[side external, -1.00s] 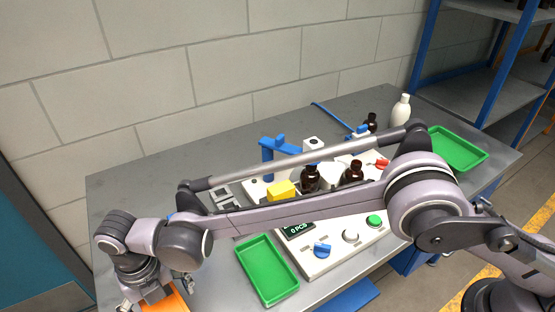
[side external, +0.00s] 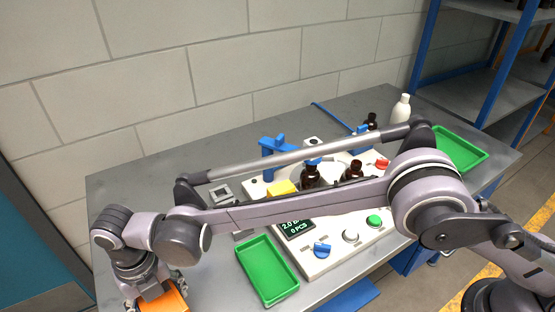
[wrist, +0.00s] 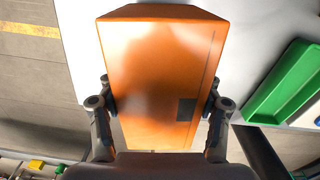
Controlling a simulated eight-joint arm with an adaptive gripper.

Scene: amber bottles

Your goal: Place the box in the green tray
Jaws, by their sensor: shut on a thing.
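An orange box (wrist: 158,75) fills the middle of the wrist view, held between the two fingers of my gripper (wrist: 158,115). In the side view the box (side external: 165,300) shows only in part at the lower left, below my wrist. My gripper is shut on it; its fingertips are mostly hidden there. One green tray (side external: 268,268) lies on the table to the right of the box, in front of the white machine, and looks empty. A second green tray (side external: 460,150) lies at the far right end, also empty. A green tray edge (wrist: 285,80) shows at the right of the wrist view.
The white machine (side external: 318,262) with knobs and a small display stands beside the nearer tray. Brown bottles (side external: 311,177), a yellow block (side external: 284,188) and a white bottle (side external: 401,108) stand behind my arm. The grey table (side external: 130,185) is bare at its left back.

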